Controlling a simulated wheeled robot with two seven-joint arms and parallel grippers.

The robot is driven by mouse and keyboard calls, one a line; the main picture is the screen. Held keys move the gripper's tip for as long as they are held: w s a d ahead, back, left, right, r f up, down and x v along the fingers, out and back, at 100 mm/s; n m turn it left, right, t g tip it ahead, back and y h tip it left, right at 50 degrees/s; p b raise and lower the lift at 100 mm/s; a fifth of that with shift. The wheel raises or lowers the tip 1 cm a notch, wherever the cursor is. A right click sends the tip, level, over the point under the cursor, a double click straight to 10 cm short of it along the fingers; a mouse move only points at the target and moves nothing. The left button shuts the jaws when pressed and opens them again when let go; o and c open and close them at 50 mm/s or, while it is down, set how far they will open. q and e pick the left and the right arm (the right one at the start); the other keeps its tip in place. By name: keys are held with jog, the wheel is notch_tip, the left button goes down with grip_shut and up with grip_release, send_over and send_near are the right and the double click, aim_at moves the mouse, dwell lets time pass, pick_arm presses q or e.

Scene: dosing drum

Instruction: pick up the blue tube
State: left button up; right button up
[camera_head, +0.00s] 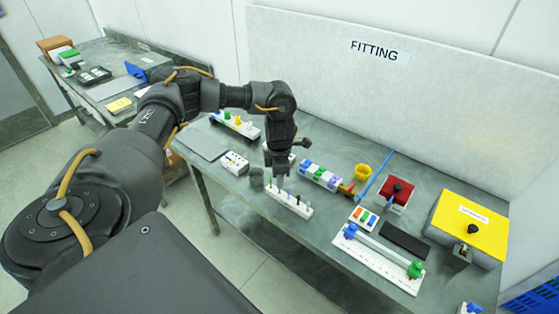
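A thin blue tube (378,169) lies aslant at the back of the table, beside a yellow cup. My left gripper (277,178) points down over a white rack (290,203) with several small pegs, to the left of the blue tube and apart from it. Its fingertips are small and dark, so I cannot tell if they are open or shut. My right gripper is not in view.
The table also holds a yellow cup (362,172), a red-topped box (396,194), a yellow box (468,228), a striped block row (320,176) and a white board (378,259) with blue and green clamps. A wall panel stands behind.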

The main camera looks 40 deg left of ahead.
pick_arm(q)
notch_tip(320, 180, down, 4)
jog(key=shift+f+p, duration=0.15)
jog(key=shift+p, duration=1.05)
jog(key=shift+f, duration=0.4)
jog(key=shift+c, duration=0.2)
grip_shut()
